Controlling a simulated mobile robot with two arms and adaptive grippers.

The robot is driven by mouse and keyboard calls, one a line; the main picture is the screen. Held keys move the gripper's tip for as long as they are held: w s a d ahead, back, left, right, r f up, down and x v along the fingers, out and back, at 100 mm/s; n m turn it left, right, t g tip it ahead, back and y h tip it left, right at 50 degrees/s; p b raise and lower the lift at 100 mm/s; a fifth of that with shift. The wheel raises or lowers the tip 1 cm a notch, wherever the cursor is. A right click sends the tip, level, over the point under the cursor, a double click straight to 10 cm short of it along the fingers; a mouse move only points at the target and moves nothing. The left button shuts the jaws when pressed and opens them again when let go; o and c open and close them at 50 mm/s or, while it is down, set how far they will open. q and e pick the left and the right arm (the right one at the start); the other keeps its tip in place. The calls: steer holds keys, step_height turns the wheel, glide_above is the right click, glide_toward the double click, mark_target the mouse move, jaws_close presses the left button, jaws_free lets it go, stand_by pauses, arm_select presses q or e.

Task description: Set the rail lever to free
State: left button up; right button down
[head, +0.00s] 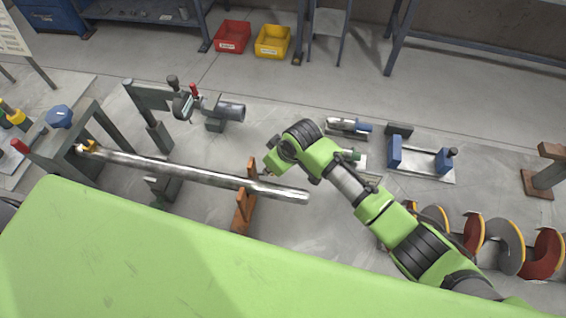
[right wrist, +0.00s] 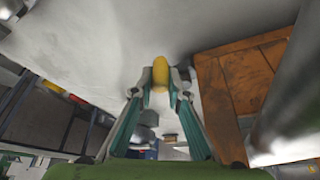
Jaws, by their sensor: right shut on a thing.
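My right gripper (head: 268,172) is beside the orange-brown support (head: 241,213) under the long metal shaft, just above the shaft's near end. In the right wrist view my right gripper (right wrist: 160,88) has its fingertips closed around a rounded yellow knob (right wrist: 159,71). The rest of the lever is hidden behind the fingers, and the knob is not clear in the head view. The orange-brown support (right wrist: 238,80) stands close on the right there. My left gripper is not in view.
The long metal shaft (head: 190,172) runs left to a dark frame (head: 95,120). A grey motor-like unit (head: 226,112) stands behind it. A blue clamp fixture (head: 420,160) and auger flights (head: 507,243) lie to the right. Red (head: 232,36) and yellow (head: 272,41) bins are at the back.

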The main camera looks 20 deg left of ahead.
steer(key=shift+r, duration=0.1)
stand_by(0.4)
steer(key=c, duration=1.9)
jaws_free()
steer(key=shift+s, duration=0.1)
steer(key=v, duration=1.2)
